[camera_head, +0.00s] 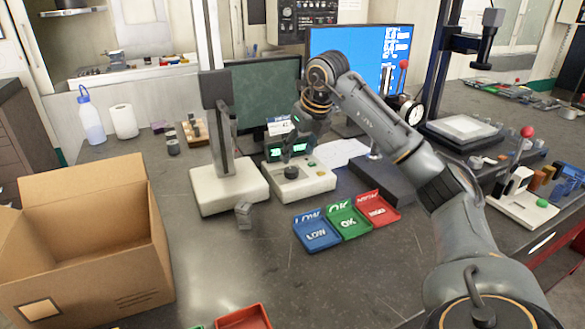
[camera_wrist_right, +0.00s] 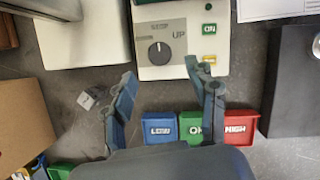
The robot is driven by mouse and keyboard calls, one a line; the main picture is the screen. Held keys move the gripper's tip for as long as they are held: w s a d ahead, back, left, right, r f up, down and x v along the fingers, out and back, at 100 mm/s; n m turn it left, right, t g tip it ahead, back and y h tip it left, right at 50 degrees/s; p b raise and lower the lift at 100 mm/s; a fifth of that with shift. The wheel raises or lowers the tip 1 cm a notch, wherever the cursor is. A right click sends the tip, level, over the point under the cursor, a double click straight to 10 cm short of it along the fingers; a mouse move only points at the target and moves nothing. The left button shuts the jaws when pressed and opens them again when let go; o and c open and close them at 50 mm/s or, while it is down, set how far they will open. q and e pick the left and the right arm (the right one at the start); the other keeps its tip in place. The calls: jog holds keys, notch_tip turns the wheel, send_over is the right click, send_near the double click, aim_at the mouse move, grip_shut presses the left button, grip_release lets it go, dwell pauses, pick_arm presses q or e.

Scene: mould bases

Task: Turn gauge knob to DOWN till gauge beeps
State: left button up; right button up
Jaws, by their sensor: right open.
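The gauge unit (camera_head: 312,186) is a pale box on the dark bench, with a round dark knob (camera_head: 291,172) on top and a green-lit display behind. In the right wrist view the knob (camera_wrist_right: 159,53) shows a light pointer line aimed roughly up the picture, with "UP" printed to its right. Beside it are a green ON button (camera_wrist_right: 209,29) and a yellow button (camera_wrist_right: 209,57). My right gripper (camera_wrist_right: 160,75) is open and empty, its fingers spread on either side of the knob in the picture and apart from it. My left gripper is not in view.
Blue LOW (camera_head: 318,236), green OK (camera_head: 349,222) and red HIGH (camera_head: 378,209) trays lie in front of the gauge unit. A measuring stand (camera_head: 228,188) stands to its left, with a small grey block (camera_head: 243,213) before it. An open cardboard box (camera_head: 90,245) stands at left.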

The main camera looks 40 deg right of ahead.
aim_at(292, 170)
jog(key=x, duration=0.6)
jog(key=shift+w+f, duration=0.15)
jog(key=shift+f, duration=0.2)
jog(key=c, duration=1.2)
jog(key=shift+o, duration=0.2)
